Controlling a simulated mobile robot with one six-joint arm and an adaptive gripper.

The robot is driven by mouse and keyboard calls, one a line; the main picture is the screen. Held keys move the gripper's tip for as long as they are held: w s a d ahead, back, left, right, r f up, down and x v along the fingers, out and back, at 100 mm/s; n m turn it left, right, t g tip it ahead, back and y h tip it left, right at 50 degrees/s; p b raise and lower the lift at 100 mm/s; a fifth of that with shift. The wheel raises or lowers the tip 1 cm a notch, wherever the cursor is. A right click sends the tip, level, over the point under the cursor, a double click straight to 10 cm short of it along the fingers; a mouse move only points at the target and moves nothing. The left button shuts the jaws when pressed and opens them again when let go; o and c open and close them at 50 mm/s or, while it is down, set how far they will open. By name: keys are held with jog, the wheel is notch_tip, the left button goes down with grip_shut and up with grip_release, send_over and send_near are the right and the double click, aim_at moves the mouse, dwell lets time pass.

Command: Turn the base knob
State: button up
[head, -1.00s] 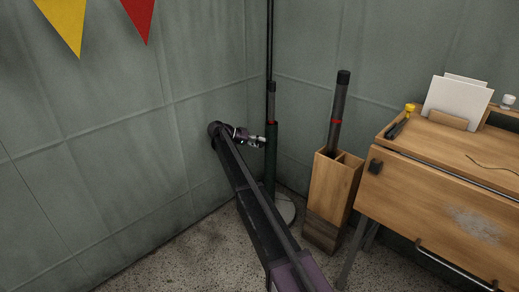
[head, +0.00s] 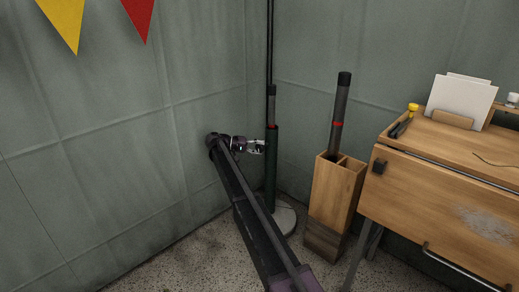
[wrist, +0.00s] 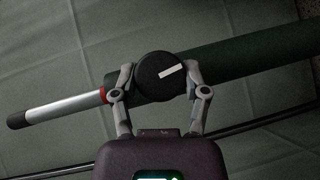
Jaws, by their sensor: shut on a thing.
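The base knob (wrist: 153,84) is a dark round disc with a white bar mark on its face. It sits on the side of a dark green pole (wrist: 250,58), and the white bar slants slightly up to the right in the wrist view. My gripper (wrist: 160,72) is shut on the knob, one finger at each side of it. In the head view the pole (head: 271,175) stands upright on a pale round base (head: 286,218) in the corner. My gripper (head: 262,146) reaches it from the left, below the red ring. The knob is too small to make out there.
A wooden box (head: 335,190) holding a dark tube (head: 340,110) stands right of the pole. A wooden desk (head: 440,185) is further right. Walls close in behind and left of the pole. Speckled floor is open at the lower left.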

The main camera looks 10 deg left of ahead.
jog(key=o, duration=1.1)
jog(key=shift+o, duration=0.2)
jog(key=shift+r+m+y+p, duration=0.15)
jog(key=shift+m+y+p, duration=0.15)
jog(key=shift+p, duration=0.4)
